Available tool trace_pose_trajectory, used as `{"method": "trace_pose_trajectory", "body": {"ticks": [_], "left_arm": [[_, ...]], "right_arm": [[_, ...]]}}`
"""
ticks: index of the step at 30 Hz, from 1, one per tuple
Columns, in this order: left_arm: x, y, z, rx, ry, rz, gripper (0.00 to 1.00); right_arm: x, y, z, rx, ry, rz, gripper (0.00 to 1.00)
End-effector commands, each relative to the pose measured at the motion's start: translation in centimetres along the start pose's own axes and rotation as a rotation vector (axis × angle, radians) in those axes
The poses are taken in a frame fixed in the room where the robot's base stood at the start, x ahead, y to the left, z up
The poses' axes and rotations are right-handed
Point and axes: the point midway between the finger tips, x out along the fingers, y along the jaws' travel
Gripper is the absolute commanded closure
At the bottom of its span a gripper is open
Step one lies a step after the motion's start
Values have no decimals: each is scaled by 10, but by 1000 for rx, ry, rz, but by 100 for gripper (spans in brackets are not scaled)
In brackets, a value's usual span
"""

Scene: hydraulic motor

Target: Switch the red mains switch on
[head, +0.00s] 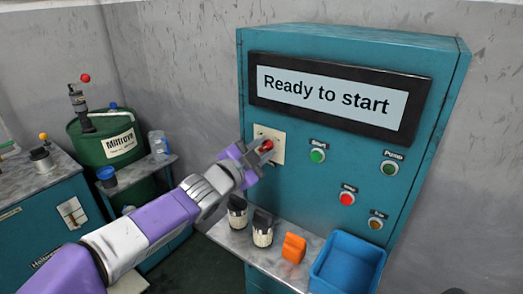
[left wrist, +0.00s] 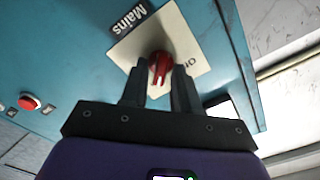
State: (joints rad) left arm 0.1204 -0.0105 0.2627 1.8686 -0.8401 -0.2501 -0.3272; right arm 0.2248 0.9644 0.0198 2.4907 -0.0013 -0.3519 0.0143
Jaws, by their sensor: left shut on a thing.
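The red mains switch (head: 267,145) sits on a cream plate (head: 279,155) on the front of the teal cabinet. My left gripper (head: 262,152) reaches it from the lower left. In the left wrist view, the two dark fingers (left wrist: 160,85) are closed on either side of the red knob (left wrist: 160,63). The plate lies under the label "Mains" and part of its lettering is hidden by a finger. The display (head: 333,97) above reads "Ready to start". My right gripper is not in view.
Green buttons (head: 317,155) and a red button (head: 347,198) sit right of the switch. Below, a shelf holds dark-topped jars (head: 262,233), an orange object (head: 293,248) and a blue bin (head: 348,266). A green drum (head: 98,145) stands at left.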

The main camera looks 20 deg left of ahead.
Motion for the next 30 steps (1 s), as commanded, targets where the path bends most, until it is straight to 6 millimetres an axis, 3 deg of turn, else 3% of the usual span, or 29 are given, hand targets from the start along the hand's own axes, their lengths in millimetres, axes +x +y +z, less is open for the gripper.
{"method": "trace_pose_trajectory", "body": {"ticks": [2,3,5,16,30], "left_arm": [[0,1,2,0,-4,2,100],[0,1,2,0,-3,2,68],[0,1,2,0,-3,2,61],[-6,-1,0,1,-2,0,61],[-70,-1,0,1,-2,0,61]], "right_arm": [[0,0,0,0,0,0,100],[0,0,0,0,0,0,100],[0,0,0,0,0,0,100],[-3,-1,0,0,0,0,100],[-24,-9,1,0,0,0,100]]}}
